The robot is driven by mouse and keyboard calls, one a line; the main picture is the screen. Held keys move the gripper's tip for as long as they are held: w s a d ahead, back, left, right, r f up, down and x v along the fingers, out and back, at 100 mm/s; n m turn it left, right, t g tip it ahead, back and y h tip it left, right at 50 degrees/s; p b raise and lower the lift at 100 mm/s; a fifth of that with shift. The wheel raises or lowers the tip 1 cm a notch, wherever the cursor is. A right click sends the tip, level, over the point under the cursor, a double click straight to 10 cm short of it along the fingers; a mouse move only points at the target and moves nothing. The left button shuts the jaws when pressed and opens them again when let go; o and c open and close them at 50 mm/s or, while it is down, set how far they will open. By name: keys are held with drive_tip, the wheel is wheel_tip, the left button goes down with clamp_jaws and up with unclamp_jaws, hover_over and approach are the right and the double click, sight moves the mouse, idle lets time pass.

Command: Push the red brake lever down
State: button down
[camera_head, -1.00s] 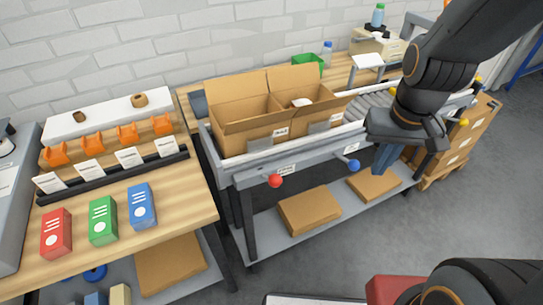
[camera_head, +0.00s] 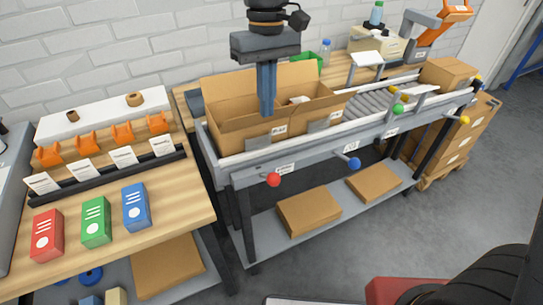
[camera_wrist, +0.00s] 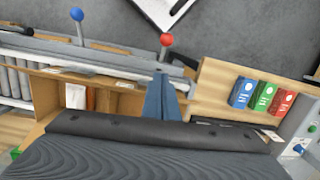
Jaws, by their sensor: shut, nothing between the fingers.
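The red brake lever (camera_head: 273,180) has a round red knob on a short pale stem at the front rail of the conveyor, near its left end. In the wrist view, the red knob (camera_wrist: 166,40) is just beyond my fingertips. The fingers (camera_wrist: 160,80) are apart from the red knob. In the head view, the tips are above and behind the knob.
A wooden table (camera_head: 180,215) with red, green and blue boxes stands left.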

drive_tip(key=shift+f, duration=0.1)
drive_tip(key=p, duration=0.4)
hover_over(278, 182)
drive_tip(key=w+a, duration=0.2)
drive_tip(key=w, duration=0.2)
wheel_tip(278, 182, down, 12)
drive_tip(key=r, duration=0.1)
drive_tip(key=shift+s+f, duration=0.1)
drive_tip(key=shift+f, duration=0.5)
drive_tip(key=s+d+f, duration=0.1)
drive_tip(key=s, duration=0.1)
drive_tip(key=s+d+f, duration=0.1)
drive_tip(key=f, duration=0.1)
drive_tip(key=shift+s+f, duration=0.1)
drive_tip(key=shift+s, duration=0.25)
